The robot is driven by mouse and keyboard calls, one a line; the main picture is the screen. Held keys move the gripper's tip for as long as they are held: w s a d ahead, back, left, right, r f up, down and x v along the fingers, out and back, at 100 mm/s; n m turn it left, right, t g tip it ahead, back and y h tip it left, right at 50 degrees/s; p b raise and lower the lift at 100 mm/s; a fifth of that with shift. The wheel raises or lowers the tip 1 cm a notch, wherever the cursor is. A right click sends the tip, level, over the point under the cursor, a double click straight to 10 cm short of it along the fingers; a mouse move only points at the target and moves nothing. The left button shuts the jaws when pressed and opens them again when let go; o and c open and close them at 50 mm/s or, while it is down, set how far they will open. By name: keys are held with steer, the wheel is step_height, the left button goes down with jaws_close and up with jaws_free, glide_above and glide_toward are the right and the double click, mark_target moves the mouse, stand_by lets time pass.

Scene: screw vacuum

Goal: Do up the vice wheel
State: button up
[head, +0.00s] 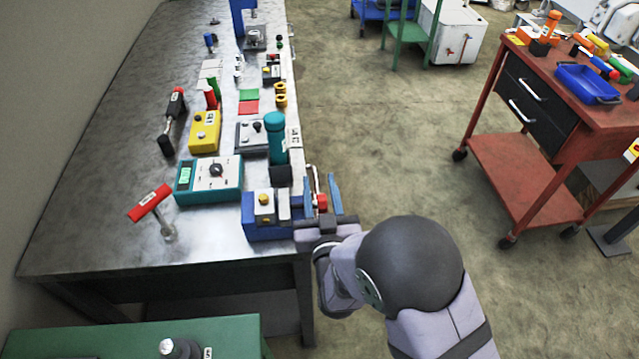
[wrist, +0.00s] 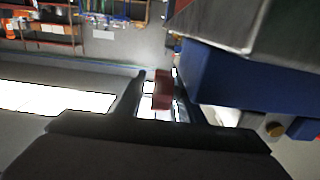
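The blue vice (head: 268,231) sits at the right edge of the workbench, with a yellow-topped part and grey blocks on top. The red vice wheel (head: 321,203) is on its right side, beyond the bench edge. My gripper (head: 320,180) reaches in there, with one finger on each side of the wheel. In the wrist view the red wheel (wrist: 162,92) shows between my two fingers, closer to the right one. A gap shows between the left finger and the wheel. Whether the right finger touches it I cannot tell. The vice body (wrist: 240,88) fills the right of that view.
The metal workbench (head: 85,235) holds a teal meter (head: 209,181), a yellow box (head: 205,131), a teal cylinder (head: 276,138) and a red-handled tool (head: 150,202). A red cart (head: 520,190) stands at the right. The floor between is clear.

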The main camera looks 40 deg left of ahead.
steer(key=shift+w+a, duration=0.1)
steer(key=shift+c, duration=0.6)
jaws_close()
steer(key=shift+f, duration=0.1)
steer(key=shift+b, duration=0.6)
steer(key=shift+t+y+b, duration=0.3)
steer(key=shift+b, duration=0.7)
steer(key=shift+r+b, duration=0.35)
steer(key=shift+b, duration=0.2)
steer(key=shift+o, duration=0.6)
jaws_free()
